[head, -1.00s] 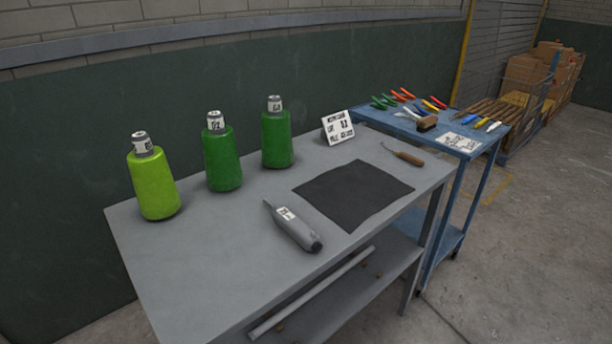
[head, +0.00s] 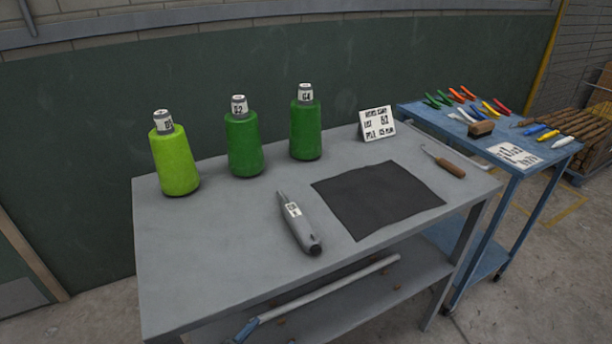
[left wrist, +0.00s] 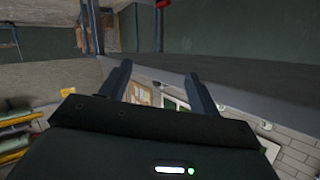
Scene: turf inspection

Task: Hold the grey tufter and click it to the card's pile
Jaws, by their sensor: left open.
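The grey tufter (head: 298,224) lies on the grey table near its front edge, left of a black square sheet (head: 377,197). A white label with small, unreadable marks is on its body. The white card (head: 376,123) stands tilted back at the table's rear right; it carries a "PILE" line whose figure is too small to read surely. My left gripper (left wrist: 158,69) shows only in the left wrist view, its two fingers apart with nothing between them. No gripper shows in the head view, and my right gripper is out of sight.
Three cones, one lime (head: 175,162) and two darker green (head: 244,145) (head: 305,130), stand along the rear of the table (head: 215,270). A wooden-handled hook (head: 448,166) lies at right. A blue cart (head: 550,152) with tools adjoins. The table's front left is clear.

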